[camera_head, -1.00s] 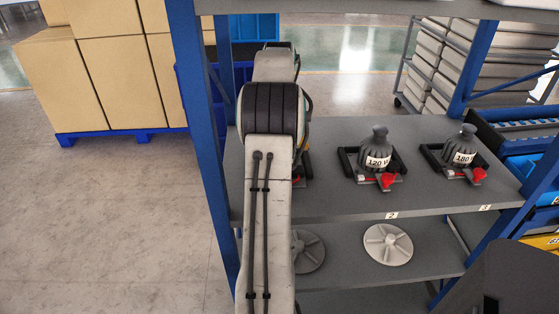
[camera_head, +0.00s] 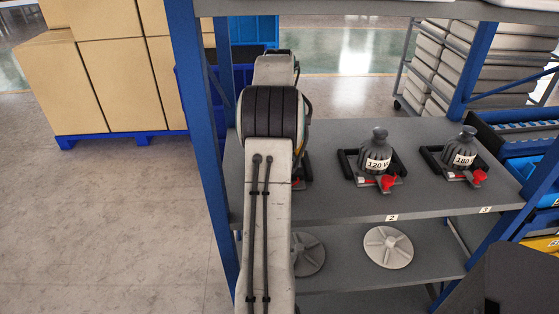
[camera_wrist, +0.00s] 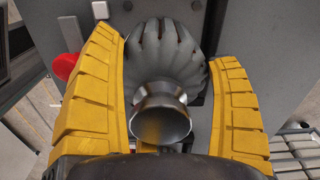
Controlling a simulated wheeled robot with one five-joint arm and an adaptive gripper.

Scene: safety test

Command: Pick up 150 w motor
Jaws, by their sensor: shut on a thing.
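In the wrist view a grey finned motor (camera_wrist: 165,58) with a flared round neck stands between the two yellow fingers of my gripper (camera_wrist: 172,75). The fingers are shut on it from both sides. No label shows on this motor, so I cannot read its wattage. In the head view my arm hides my gripper and this motor. Two labelled motors stand on the shelf to the right: one reads 120 (camera_head: 378,152), the other 180 (camera_head: 463,148). Each sits in a black holder with a red part.
The grey shelf (camera_head: 340,205) has blue uprights, the nearest (camera_head: 205,150) close left of my arm. A lower shelf holds round grey discs (camera_head: 388,247). Cardboard boxes (camera_head: 115,80) stand on a blue pallet at left. Blue bins (camera_head: 525,165) are at right.

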